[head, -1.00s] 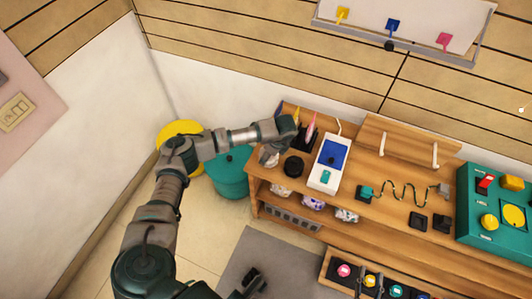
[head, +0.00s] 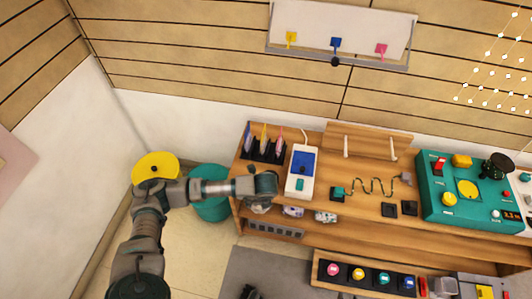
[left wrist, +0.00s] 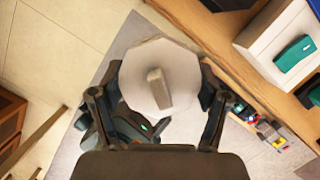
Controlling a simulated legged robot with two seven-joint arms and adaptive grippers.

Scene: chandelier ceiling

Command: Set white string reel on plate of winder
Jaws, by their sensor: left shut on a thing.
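My left gripper (left wrist: 160,95) is shut on the white string reel (left wrist: 158,58), a pale many-sided disc with a raised grey bar in its middle. In the head view the reel (head: 258,207) is small and partly hidden below my left wrist, near the bench's front left edge. A teal machine (head: 431,213) with a round yellow disc (head: 467,189) stands at the bench's right; I cannot tell whether it is the winder. A dark part at the head view's bottom edge may be my right gripper (head: 250,292); its jaws are not clear.
A white device with a blue panel (head: 301,172) stands right of my left wrist. A teal bin (head: 209,207) stands left of the wooden bench (head: 365,220). A button tray (head: 318,275) is below.

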